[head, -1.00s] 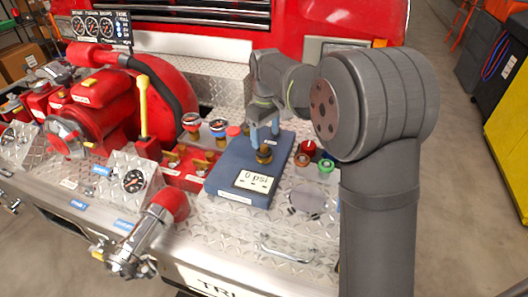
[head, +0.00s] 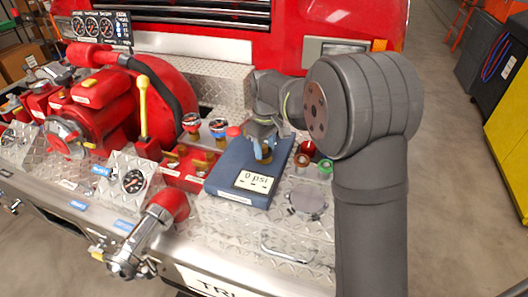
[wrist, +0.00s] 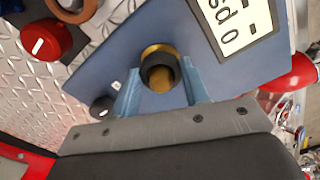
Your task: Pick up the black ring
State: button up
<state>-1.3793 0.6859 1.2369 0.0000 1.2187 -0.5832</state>
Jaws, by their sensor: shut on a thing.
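The black ring (wrist: 158,64) shows in the wrist view as a dark ring at the brass fitting on the blue panel (wrist: 100,65). My gripper (wrist: 161,72) has its two blue fingers on either side of the ring and is shut on it. In the head view, my gripper (head: 264,152) is low over the blue panel (head: 228,170), just behind the "0 psi" display (head: 254,181). The fingers and wrist mostly hide the ring there. I cannot tell whether the ring is clear of the fitting.
A red knob (head: 306,148) and a green-rimmed fitting (head: 325,166) stand right of the panel. A red cap (head: 233,132) and gauge-topped fittings stand behind it. A yellow lever (head: 143,100) and a red-ended pipe (head: 150,225) are at left. A black knob (wrist: 102,108) sits near one finger.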

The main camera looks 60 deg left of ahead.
jog(key=shift+r, duration=0.15)
notch_tip(320, 180, up, 10)
jog(key=shift+f, duration=0.15)
dwell(0.4)
jog(key=w+d+f, duration=0.3)
jog(key=w+d, duration=0.9)
jog(key=w, duration=0.1)
jog(key=w+d+f, duration=0.4)
jog(key=w+d, duration=0.7)
jog(key=w, duration=0.3)
jog(key=shift+d+f, duration=0.15)
jog(key=shift+f, duration=1.75)
jog(key=shift+f, duration=0.2)
